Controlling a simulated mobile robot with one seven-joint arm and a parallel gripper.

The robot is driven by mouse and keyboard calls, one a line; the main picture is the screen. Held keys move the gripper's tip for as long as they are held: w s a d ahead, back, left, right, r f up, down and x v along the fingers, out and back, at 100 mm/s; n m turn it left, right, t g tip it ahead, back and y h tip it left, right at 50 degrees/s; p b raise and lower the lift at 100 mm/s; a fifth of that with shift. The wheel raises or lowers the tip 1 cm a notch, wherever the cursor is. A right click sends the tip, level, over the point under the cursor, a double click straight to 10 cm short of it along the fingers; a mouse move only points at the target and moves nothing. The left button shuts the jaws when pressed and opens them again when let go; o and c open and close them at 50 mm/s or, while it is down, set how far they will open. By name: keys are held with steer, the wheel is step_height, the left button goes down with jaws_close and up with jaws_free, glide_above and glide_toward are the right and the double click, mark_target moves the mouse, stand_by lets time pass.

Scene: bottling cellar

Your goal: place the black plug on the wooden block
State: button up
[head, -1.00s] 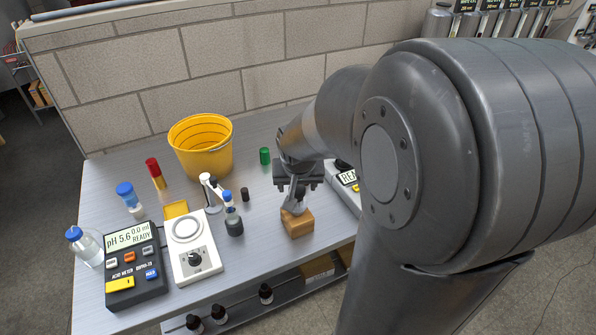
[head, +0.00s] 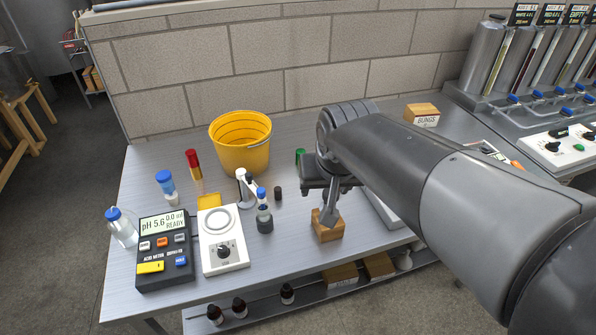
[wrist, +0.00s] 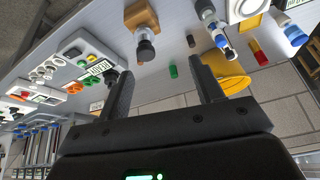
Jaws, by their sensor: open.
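A small dark upright cylinder (head: 278,193), which looks like the black plug, stands on the bench left of the wooden block (head: 327,232). It also shows in the wrist view (wrist: 191,41). The block also shows at the top of the wrist view (wrist: 141,14). A grey, dark-ended piece (wrist: 146,48) stands out from the block there; I cannot tell what it is. My gripper (head: 331,205) is over the block in the head view, its fingers partly hidden. In the wrist view my gripper (wrist: 158,68) is open, with nothing between its fingers.
A green cylinder (head: 300,155) and a yellow bucket (head: 240,145) stand behind. A white stirrer (head: 222,240), an acid meter (head: 164,250) and a dark bottle (head: 264,220) are left of the block. A bungs box (head: 422,114) stands at the back right.

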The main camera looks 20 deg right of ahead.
steer(key=s+a+r+n, duration=0.1)
steer(key=s+a+n, duration=0.1)
steer(key=s+a, duration=0.2)
steer(key=s, duration=0.3)
steer(key=shift+a+n+t+y, duration=0.3)
steer(key=shift+a+y, duration=0.05)
steer(key=shift+y, duration=0.05)
